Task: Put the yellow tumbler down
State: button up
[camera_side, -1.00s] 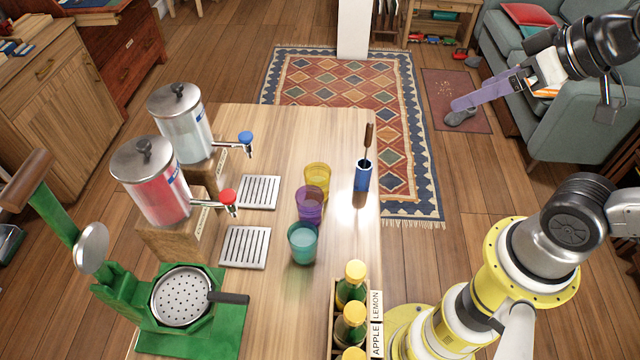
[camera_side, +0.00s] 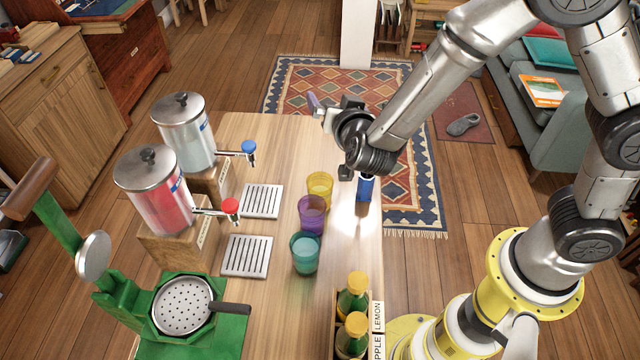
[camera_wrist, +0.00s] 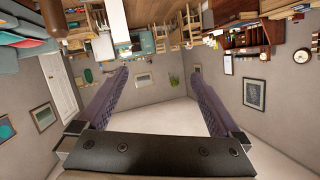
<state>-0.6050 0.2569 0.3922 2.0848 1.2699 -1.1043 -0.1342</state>
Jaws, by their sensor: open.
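The yellow tumbler (camera_side: 319,187) stands upright on the wooden table, behind the purple tumbler (camera_side: 311,214) and the teal tumbler (camera_side: 304,252) in a row. My gripper (camera_side: 313,103) is above the far end of the table, beyond the yellow tumbler and apart from it. In the wrist view my gripper (camera_wrist: 158,85) has its two purple fingers wide apart with nothing between them. That view looks out at the room's walls, and no tumbler shows in it.
Two dispensers (camera_side: 183,132) (camera_side: 152,190) with drip trays (camera_side: 262,201) (camera_side: 247,256) stand at left. A green press (camera_side: 190,320) and a bottle crate (camera_side: 377,318) are at the near end.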

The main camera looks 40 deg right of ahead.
aim_at(319, 178)
jog(key=a+f+n, duration=0.1)
jog(key=f, duration=0.5)
jog(key=s+a+f+n, duration=0.1)
jog(key=a+f, duration=0.1)
jog(key=f, duration=0.4)
jog(key=s+a+f+n+y, duration=0.1)
jog(key=a+f, duration=0.1)
jog(key=f, duration=0.3)
jog(key=shift+s+a+f+g, duration=0.2)
jog(key=shift+f+g, duration=0.1)
jog(key=shift+f, duration=0.1)
jog(key=shift+w+d+f, duration=0.25)
jog(key=shift+w+f, duration=0.05)
jog(key=shift+w, duration=0.15)
jog(key=shift+c, duration=0.3)
grip_shut()
